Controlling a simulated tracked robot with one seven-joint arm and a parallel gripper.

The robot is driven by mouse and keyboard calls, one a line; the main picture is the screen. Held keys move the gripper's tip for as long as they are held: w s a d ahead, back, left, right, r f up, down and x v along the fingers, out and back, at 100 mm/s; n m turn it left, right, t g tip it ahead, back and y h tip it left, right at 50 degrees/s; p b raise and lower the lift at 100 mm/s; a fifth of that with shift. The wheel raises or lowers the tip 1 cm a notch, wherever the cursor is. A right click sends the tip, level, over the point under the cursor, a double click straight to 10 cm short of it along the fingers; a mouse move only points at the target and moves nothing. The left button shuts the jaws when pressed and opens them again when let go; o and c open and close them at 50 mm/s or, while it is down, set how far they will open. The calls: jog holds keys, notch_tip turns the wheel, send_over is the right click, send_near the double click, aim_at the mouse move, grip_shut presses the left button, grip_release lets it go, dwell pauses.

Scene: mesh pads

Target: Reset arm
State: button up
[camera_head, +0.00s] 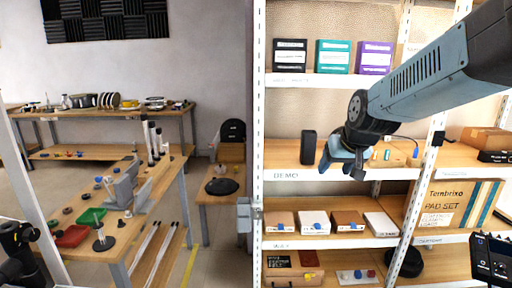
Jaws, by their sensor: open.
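My arm reaches in from the upper right. My gripper (342,172) hangs in front of the middle shelf of the shelving unit, its fingers pointing down and to the left. It is open, and nothing shows between its fingers. A black upright box (308,147) stands on that shelf to the left of the gripper, apart from it. Small items (387,154) lie on the shelf to the right, partly behind my arm.
The white shelving unit (259,120) holds black, teal and purple boxes (333,57) above. White and brown boxes (314,222) sit below, with a large carton (458,206) at right. A cluttered workbench (120,241) stands at left, with floor between.

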jog(key=s+d+r, duration=0.1)
jog(key=s, duration=0.8)
jog(key=s+d+r+g+h, duration=0.1)
jog(key=s+d, duration=0.1)
jog(key=s, duration=0.8)
jog(key=shift+r+m, duration=0.25)
jog(key=shift+m, duration=0.05)
jog(key=shift+a, duration=0.15)
